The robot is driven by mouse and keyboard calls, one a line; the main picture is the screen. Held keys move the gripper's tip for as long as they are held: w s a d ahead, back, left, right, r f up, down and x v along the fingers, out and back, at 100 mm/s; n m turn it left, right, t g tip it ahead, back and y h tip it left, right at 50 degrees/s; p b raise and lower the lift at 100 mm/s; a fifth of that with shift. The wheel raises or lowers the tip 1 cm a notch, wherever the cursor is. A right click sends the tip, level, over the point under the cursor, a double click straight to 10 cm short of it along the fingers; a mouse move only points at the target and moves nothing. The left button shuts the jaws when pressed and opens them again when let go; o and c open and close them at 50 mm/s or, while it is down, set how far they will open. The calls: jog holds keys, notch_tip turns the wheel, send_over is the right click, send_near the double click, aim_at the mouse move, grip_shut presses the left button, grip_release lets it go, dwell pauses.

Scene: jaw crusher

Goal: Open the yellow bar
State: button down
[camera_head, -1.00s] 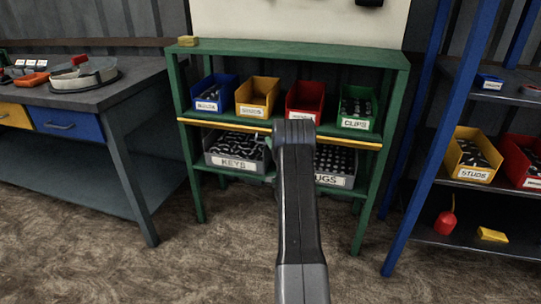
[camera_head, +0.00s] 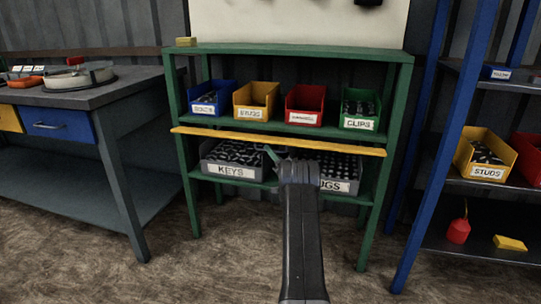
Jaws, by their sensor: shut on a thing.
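The yellow bar (camera_head: 220,135) runs across the front of the green shelf unit (camera_head: 390,110), just below the shelf with the coloured bins. It stands out in front of the shelf edge and its left end reaches past the left post. My gripper (camera_head: 272,152) is at the middle of the bar, reaching up from the bottom of the view.
Grey bins marked KEYS (camera_head: 232,160) and another partly hidden one (camera_head: 345,175) sit behind and below the bar. A grey workbench (camera_head: 110,100) stands left, a blue-framed rack (camera_head: 432,140) right. The floor in front is clear.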

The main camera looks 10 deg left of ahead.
jog(key=shift+w+f+n+g+y, duration=0.15)
jog(key=shift+n+g+y, duration=0.25)
jog(key=shift+n+g, duration=0.7)
jog(key=c, duration=1.5)
grip_release()
jog(key=shift+d+t, duration=0.1)
jog(key=shift+t, duration=0.2)
jog(key=p+v, duration=0.3)
jog(key=v, duration=1)
jog(key=shift+d+f, duration=0.2)
jog(key=shift+f, duration=0.1)
jog(key=b+x, duration=0.3)
jog(key=x, duration=1.1)
